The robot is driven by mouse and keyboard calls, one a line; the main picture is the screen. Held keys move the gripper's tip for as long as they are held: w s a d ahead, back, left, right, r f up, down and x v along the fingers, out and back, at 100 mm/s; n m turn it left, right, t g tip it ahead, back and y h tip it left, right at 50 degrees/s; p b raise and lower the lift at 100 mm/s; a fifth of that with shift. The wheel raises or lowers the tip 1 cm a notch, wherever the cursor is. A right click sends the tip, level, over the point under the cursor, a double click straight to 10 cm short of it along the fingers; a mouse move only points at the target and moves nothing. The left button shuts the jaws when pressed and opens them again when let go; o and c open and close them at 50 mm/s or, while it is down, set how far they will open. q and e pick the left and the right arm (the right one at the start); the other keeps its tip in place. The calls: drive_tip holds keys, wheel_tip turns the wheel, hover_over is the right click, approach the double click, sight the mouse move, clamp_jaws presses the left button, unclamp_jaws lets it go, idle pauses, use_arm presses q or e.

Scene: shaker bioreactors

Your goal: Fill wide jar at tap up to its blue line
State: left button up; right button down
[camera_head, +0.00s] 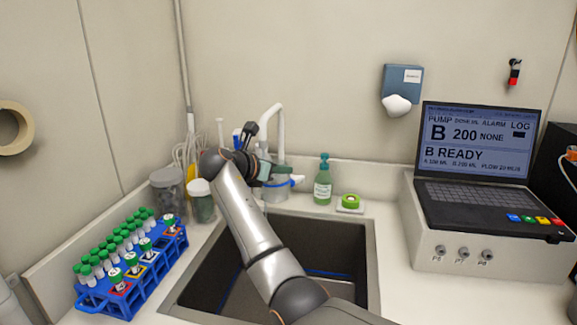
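The white tap (280,122) rises behind the back left edge of the sink (372,255), and its spout curves over. Below it is a clear vessel with a blue band (284,183), probably the wide jar, partly hidden by my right gripper. Its water level cannot be made out. My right arm reaches up from the bottom across the sink, and my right gripper (262,165) is at the tap, beside the banded vessel. Its fingertips are largely hidden, so I cannot tell whether it is open or touches the vessel. My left gripper is out of view.
Two lidded containers (201,204) stand left of the sink, near a blue rack (153,270) of green-capped tubes. A green pump bottle (322,185) and a green round item (351,202) are behind the sink. A laptop (478,150) sits on a box at right.

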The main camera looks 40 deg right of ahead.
sight(281, 163)
drive_tip(key=w+p, duration=0.1)
drive_tip(key=w, duration=0.1)
drive_tip(key=shift+w+r+p, duration=0.15)
drive_tip(key=shift+w+p, duration=0.15)
drive_tip(key=shift+w, duration=0.95)
idle(6.3)
